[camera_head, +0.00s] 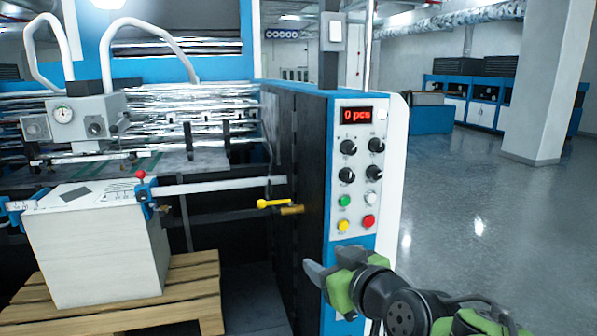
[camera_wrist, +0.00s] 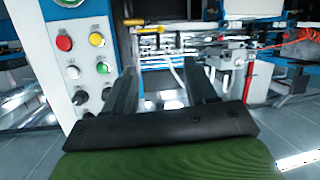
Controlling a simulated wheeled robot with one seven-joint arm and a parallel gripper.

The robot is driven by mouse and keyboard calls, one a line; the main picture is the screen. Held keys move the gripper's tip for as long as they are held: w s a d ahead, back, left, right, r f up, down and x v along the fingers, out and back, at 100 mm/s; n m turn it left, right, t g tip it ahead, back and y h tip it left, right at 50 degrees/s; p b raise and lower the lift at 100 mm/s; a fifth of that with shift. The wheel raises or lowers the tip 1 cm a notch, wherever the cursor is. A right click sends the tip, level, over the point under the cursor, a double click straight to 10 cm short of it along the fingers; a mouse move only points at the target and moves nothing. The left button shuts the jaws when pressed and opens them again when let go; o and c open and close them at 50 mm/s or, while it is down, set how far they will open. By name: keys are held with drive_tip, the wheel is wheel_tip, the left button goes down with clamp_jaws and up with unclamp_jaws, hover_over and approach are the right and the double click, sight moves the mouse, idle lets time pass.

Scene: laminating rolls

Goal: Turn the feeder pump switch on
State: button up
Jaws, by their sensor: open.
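The control panel (camera_head: 357,185) on the blue machine cabinet carries several black rotary knobs, such as the upper left knob (camera_head: 348,147) and lower right knob (camera_head: 374,173). Below them are green (camera_head: 344,200), white (camera_head: 370,198), yellow (camera_head: 343,225) and red (camera_head: 369,221) buttons. The labels are too small to read, so I cannot tell which control is the feeder pump switch. My gripper (camera_head: 328,268) is open and empty, below the buttons and apart from the panel. In the wrist view, the panel lies left of my open fingers (camera_wrist: 162,78), its picture turned upside down.
A red display (camera_head: 363,115) reads "0 pcs". A yellow-handled lever (camera_head: 274,203) sticks out left of the cabinet. A paper stack (camera_head: 100,255) stands on a wooden pallet (camera_head: 185,295) at the left. The floor (camera_head: 470,225) to the right is clear up to a white pillar (camera_head: 545,90).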

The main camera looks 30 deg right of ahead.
drive_tip(key=s+d+r+m+t+h+p, duration=0.2)
drive_tip(key=s+d+r+t+h+p, duration=0.15)
drive_tip(key=d+r, duration=0.6)
drive_tip(key=p, duration=0.3)
approach(350, 178)
drive_tip(key=shift+g+h, duration=0.35)
drive_tip(key=shift+g, duration=0.1)
drive_tip(key=x, duration=0.8)
drive_tip(key=shift+w+a+r, duration=0.1)
drive_tip(key=shift+w+r, duration=0.2)
drive_tip(key=shift+w, duration=0.1)
clamp_jaws()
